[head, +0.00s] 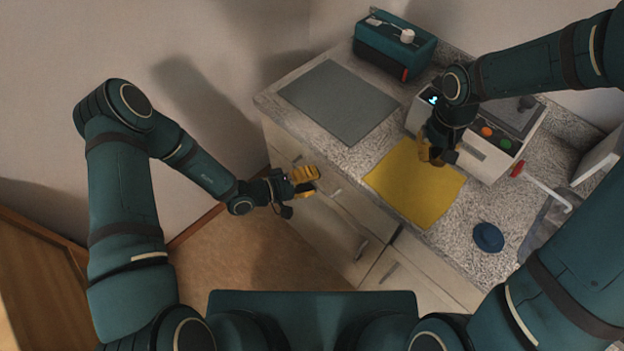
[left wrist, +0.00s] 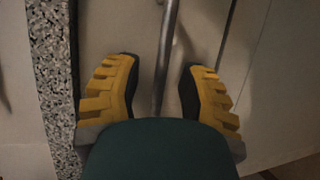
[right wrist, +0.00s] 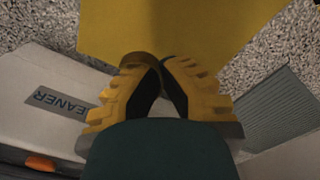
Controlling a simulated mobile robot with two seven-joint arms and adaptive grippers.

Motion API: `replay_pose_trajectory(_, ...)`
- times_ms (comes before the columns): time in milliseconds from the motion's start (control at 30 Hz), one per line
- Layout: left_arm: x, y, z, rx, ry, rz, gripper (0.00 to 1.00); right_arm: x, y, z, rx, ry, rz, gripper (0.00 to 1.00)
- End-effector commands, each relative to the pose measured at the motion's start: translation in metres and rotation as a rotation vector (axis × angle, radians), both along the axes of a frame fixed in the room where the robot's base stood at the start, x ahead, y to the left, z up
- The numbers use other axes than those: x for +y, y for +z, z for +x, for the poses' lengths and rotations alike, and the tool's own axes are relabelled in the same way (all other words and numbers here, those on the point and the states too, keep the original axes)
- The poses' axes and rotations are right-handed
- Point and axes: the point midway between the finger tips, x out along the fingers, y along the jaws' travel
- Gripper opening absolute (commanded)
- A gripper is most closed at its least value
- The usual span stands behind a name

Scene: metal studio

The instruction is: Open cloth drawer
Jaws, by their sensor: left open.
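The pale drawer front (head: 349,208) lies under the speckled counter edge and looks closed. Its metal bar handle (left wrist: 169,50) runs between the fingers of my left gripper (left wrist: 157,65) in the left wrist view. The left gripper is open, its two yellow fingers on either side of the bar with gaps to it. In the head view this left gripper (head: 314,180) is at the upper drawer front, covering part of the handle (head: 334,192). My right gripper (head: 434,158) hangs over the counter at the yellow cloth's back edge; its fingertips (right wrist: 159,65) meet and nothing clear shows between them.
The counter holds a yellow cloth (head: 410,187), a grey mat (head: 338,100), a teal box (head: 392,55), a white appliance (head: 478,157) beside my right gripper, and a blue round item (head: 488,237). Lower fronts have handles (head: 361,249). The floor (head: 245,262) before the cabinet is clear.

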Motion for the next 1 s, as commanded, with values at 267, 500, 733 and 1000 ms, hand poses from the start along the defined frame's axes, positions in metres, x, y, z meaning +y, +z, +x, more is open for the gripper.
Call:
replay_pose_trajectory(267,-0.002,0.0,0.001,-0.001,0.0,0.0,0.4,0.0,0.0,0.0,0.0,0.0,0.0,0.0)
replay_pose_trajectory(500,-0.002,0.0,0.001,-0.001,0.0,0.0,0.0,0.0,0.0,0.0,0.0,0.0,0.0,0.0)
replay_pose_trajectory(733,-0.001,0.0,-0.001,0.0,0.0,0.0,0.0,0.0,0.0,0.0,0.0,0.0,0.0,0.0)
replay_pose_trajectory(1000,0.021,0.0,-0.022,0.003,0.001,0.0,0.0,0.0,0.004,0.0,0.0,0.0,0.0,0.0)
